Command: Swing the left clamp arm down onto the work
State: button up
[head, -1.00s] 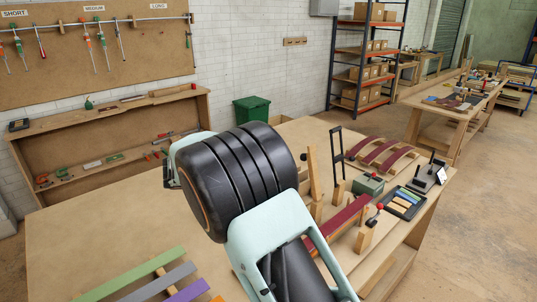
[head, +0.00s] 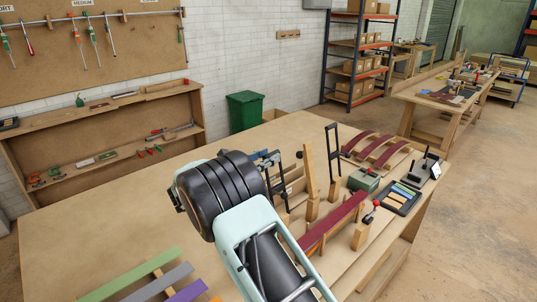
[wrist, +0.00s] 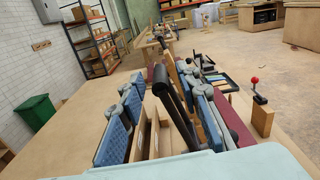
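My gripper (wrist: 165,92) is open in the wrist view, with one blue-grey finger on each side. A black upright bar, apparently the raised left clamp arm (wrist: 171,96), stands between the fingers; I cannot tell whether either finger touches it. In the head view my gripper (head: 270,160) is small and partly behind my wrist, beside a black frame. The work, a dark red strip (head: 335,219), lies on the wooden form to the right; part shows in the wrist view (wrist: 234,122). Another black upright frame (head: 333,152) stands farther back.
A wooden post (head: 310,170) stands close to my gripper. A red-knobbed clamp on a wooden block (head: 361,236), a green-grey box (head: 363,180) and a tray of strips (head: 400,197) are to the right. Coloured strips (head: 140,275) lie front left. The table's left half (head: 90,225) is mostly clear.

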jog(key=shift+w+d, duration=0.4)
grip_shut()
